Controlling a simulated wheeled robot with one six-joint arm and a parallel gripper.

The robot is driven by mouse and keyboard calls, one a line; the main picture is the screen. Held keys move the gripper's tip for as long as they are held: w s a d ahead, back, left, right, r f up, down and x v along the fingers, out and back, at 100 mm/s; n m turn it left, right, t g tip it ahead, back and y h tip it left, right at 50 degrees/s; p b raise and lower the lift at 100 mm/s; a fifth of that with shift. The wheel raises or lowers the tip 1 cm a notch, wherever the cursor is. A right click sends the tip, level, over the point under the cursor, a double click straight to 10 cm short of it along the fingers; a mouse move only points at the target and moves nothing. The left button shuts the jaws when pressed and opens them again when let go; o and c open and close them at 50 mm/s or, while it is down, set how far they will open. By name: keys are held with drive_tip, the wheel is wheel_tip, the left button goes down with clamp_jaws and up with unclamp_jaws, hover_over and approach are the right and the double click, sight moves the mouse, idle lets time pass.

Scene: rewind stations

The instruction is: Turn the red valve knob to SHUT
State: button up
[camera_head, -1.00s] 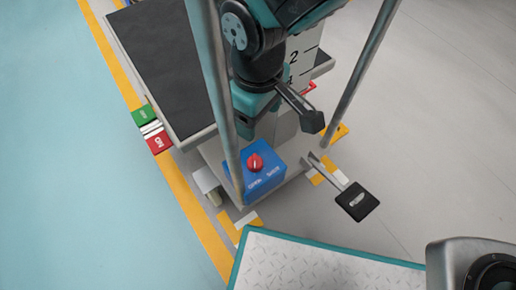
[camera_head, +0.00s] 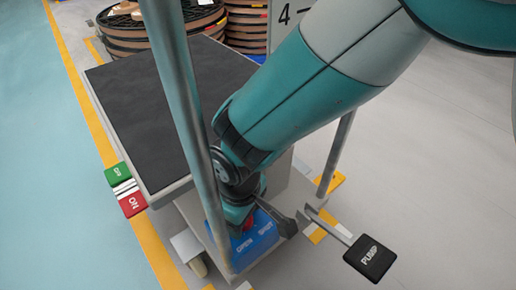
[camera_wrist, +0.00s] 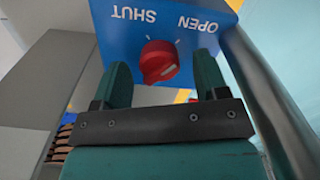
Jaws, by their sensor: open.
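The red valve knob (camera_wrist: 157,60) sits on a blue box (camera_wrist: 172,12) printed SHUT and OPEN, which appear upside down in the wrist view. A small pale mark shows on the knob; I cannot tell surely which word it points to. My gripper (camera_wrist: 161,72) is open, with one finger on each side of the knob. The fingers look apart from it, with gaps on both sides. In the head view the blue box (camera_head: 262,241) shows low at the centre, and my gripper (camera_head: 240,218) is over it, hiding most of the knob.
A grey post (camera_head: 178,110) rises close beside the box and shows at right in the wrist view (camera_wrist: 268,105). A black PUMP pedal (camera_head: 370,258) sticks out at right.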

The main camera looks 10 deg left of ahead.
drive_tip(key=shift+f, duration=0.45)
drive_tip(key=shift+c, duration=0.5)
drive_tip(key=c, duration=0.8)
drive_tip(key=shift+r, duration=0.1)
